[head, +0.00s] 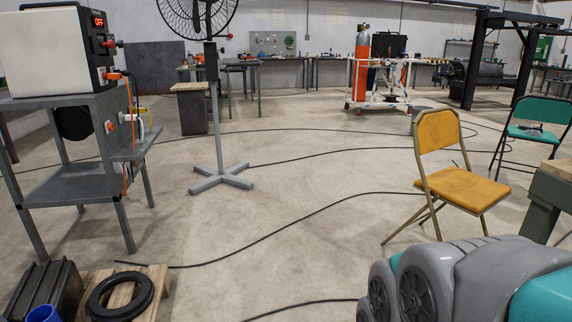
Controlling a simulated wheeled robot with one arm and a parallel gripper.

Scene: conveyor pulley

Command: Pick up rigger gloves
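I cannot make out any rigger gloves in the head view. A small dark object (533,130) lies on the seat of the green chair (541,112) at the right, too small to identify. My gripper is not in view. Grey and teal parts of my own arm fill the lower right corner and hide the floor there.
A yellow chair (460,188) stands right of centre, beside a bench corner (553,195). A fan stand (218,150) and a grey metal cart (65,185) stand left. A pallet (155,285) holds a black ring (120,297). Cables (290,228) cross the otherwise open middle floor.

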